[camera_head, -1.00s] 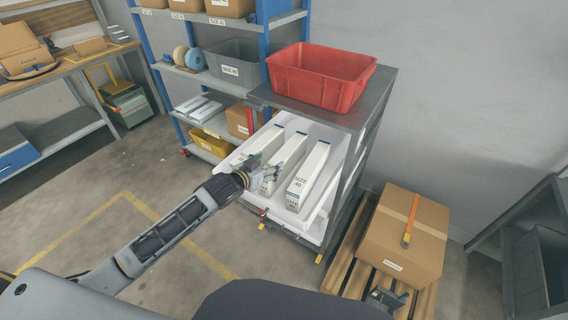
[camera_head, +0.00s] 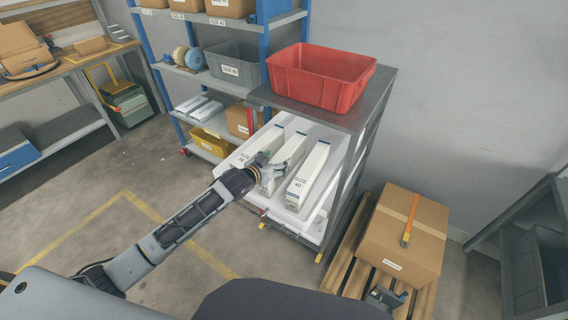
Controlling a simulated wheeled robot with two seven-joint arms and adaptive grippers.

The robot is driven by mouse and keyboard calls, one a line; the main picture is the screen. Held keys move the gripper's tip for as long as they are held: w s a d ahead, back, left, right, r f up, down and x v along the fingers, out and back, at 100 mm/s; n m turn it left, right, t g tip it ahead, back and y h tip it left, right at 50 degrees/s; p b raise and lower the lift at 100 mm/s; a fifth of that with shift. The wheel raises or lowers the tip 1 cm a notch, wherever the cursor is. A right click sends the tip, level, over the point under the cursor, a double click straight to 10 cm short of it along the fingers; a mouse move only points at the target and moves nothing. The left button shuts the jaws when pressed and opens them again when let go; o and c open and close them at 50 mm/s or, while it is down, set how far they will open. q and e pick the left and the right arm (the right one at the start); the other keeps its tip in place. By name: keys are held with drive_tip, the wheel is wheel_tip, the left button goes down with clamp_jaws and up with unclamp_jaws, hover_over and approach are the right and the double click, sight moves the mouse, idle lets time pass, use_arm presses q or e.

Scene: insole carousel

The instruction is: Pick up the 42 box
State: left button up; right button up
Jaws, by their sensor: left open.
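Three long white boxes lie side by side in an open white drawer (camera_head: 323,222). The right box (camera_head: 308,178) reads "SIZE 40". The middle box (camera_head: 289,157) is partly covered by my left gripper, and its label is hidden. The left box (camera_head: 262,143) has a label too small and covered to read. I cannot tell which one is the 42 box. My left gripper (camera_head: 274,168) is open over the near end of the middle box; whether it touches is unclear. My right gripper (camera_head: 386,298) shows only in part at the bottom edge, in front of the pallet.
A red crate (camera_head: 320,78) stands on top of the drawer cabinet (camera_head: 379,88). A cardboard box (camera_head: 403,240) sits on a wooden pallet (camera_head: 345,275) at the right. A blue-posted shelf (camera_head: 263,45) with bins stands behind, left of the cabinet. The floor at the left is clear.

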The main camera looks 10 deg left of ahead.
drive_tip(key=shift+d, duration=0.1)
use_arm(q)
drive_tip(key=c, duration=1.5)
drive_tip(key=shift+r+p, duration=0.3)
use_arm(e)
drive_tip(key=shift+a+r, duration=0.2)
drive_tip(key=shift+r, duration=0.05)
